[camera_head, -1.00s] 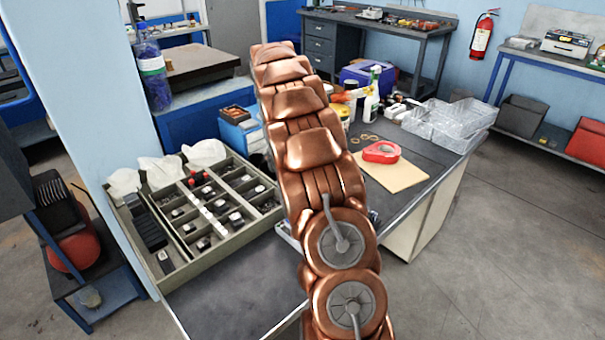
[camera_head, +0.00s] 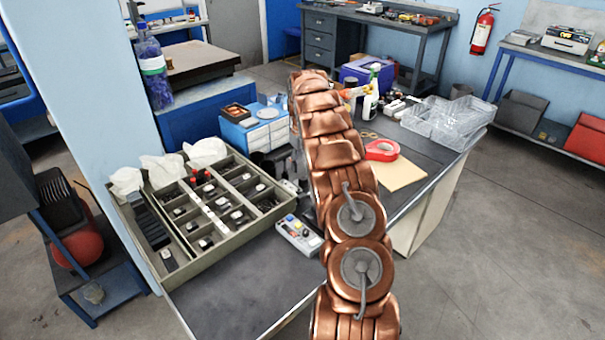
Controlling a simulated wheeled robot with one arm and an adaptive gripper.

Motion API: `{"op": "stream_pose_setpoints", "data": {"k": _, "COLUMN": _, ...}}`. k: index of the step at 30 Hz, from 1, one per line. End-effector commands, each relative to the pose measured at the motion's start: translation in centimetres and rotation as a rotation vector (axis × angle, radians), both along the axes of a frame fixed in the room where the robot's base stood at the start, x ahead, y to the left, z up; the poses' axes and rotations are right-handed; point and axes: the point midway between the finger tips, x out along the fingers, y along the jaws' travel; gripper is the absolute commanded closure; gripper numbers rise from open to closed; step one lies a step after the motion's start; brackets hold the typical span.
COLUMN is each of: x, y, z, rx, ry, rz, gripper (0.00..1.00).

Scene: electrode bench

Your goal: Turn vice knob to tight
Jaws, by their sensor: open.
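My copper-coloured arm rises through the middle of the head view and reaches over the dark bench (camera_head: 240,285). My gripper is not in view; the arm itself covers the area beyond it. I cannot make out a vice or its knob. Some small dark and grey parts (camera_head: 262,162) show just left of the arm, and I cannot tell what they are. A grey control box with coloured buttons (camera_head: 298,235) lies on the bench beside the arm.
A compartment tray (camera_head: 205,222) with small parts fills the bench's left side. A blue drawer unit (camera_head: 255,130) stands behind it. Right of the arm are red tape (camera_head: 381,150), a tan board (camera_head: 400,175) and clear bins (camera_head: 447,122). The front bench top is clear.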

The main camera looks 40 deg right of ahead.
Motion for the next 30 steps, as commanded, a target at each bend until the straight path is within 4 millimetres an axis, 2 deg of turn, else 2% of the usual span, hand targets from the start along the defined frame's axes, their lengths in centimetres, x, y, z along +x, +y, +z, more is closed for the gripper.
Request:
{"op": "stream_pose_setpoints", "data": {"k": 9, "x": -0.2, "y": 0.1, "z": -4.3, "rx": 0.003, "ry": 0.006, "rz": 0.0, "gripper": 0.43}}
{"op": "stream_pose_setpoints", "data": {"k": 13, "x": -0.1, "y": 0.1, "z": -5.0, "rx": 0.001, "ry": 0.003, "rz": 0.001, "gripper": 0.43}}
{"op": "stream_pose_setpoints", "data": {"k": 19, "x": -0.1, "y": 0.1, "z": -5.1, "rx": 0.0, "ry": 0.002, "rz": 0.001, "gripper": 0.43}}
{"op": "stream_pose_setpoints", "data": {"k": 30, "x": -0.1, "y": 0.1, "z": -5.1, "rx": 0.001, "ry": 0.003, "rz": 0.001, "gripper": 0.81}}
